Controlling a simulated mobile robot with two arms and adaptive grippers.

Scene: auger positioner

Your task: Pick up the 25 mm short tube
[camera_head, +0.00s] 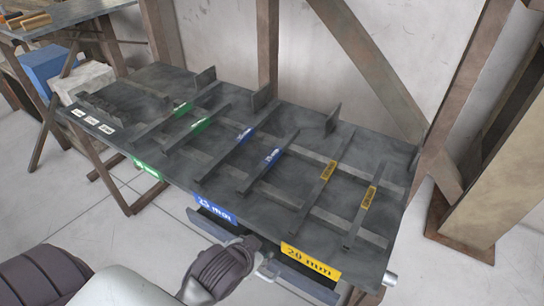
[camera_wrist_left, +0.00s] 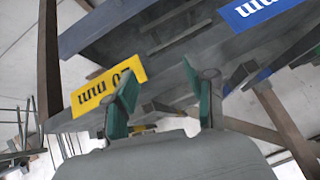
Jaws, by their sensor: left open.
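Two dark bars with blue labels lie on the rack table; one is the left blue-labelled bar (camera_head: 222,159), the other the right blue-labelled bar (camera_head: 259,175). Their label print is too small to read surely, and I cannot tell which is the short tube. A blue 25 mm plate (camera_head: 212,208) hangs on the table's front edge. My left gripper (camera_head: 268,258) is at the front edge, between the blue plate and a yellow 20 mm plate (camera_head: 310,262), apart from the bars. In the left wrist view its green-padded fingers (camera_wrist_left: 163,98) are open and empty. My right gripper does not show.
The dark rack table (camera_head: 390,150) also carries green-labelled bars (camera_head: 200,126) on the left and yellow-labelled bars (camera_head: 365,205) on the right. Upright end plates (camera_head: 332,120) stand along the back. A wooden post (camera_head: 267,50) and wall stand behind.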

